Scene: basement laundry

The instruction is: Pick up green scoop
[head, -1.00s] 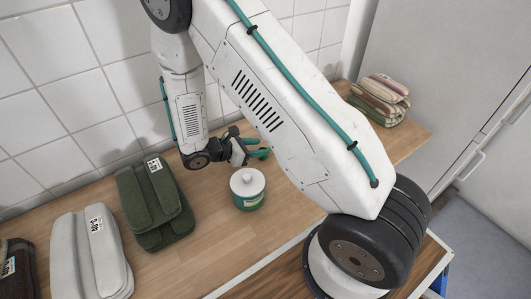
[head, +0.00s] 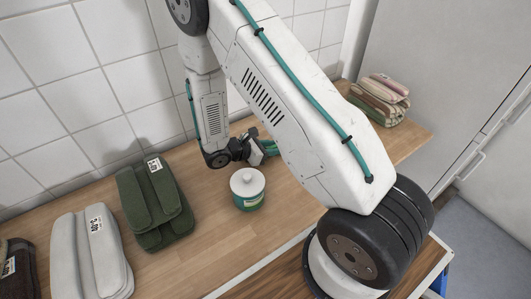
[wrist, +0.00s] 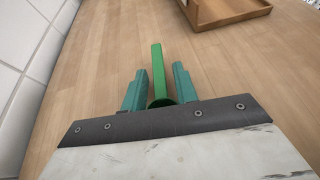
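The green scoop (wrist: 157,62) shows in the wrist view, its straight handle pointing away from my gripper and its rounded end close to the palm, partly hidden by it. My gripper (wrist: 158,69) is open; its two teal fingers stand on either side of the scoop, with a visible gap at each side of the handle. In the head view my gripper (head: 268,147) is low over the wooden counter, behind the white-lidded jar, and partly covered by my own arm. I cannot make out the scoop there.
A jar with a white lid (head: 247,189) stands just in front of my gripper. Folded dark green (head: 155,207) and grey (head: 90,250) cloths lie to the left, striped cloths (head: 380,98) to the right. A wooden tray (wrist: 228,14) lies ahead. The tiled wall (wrist: 22,70) is close on the left.

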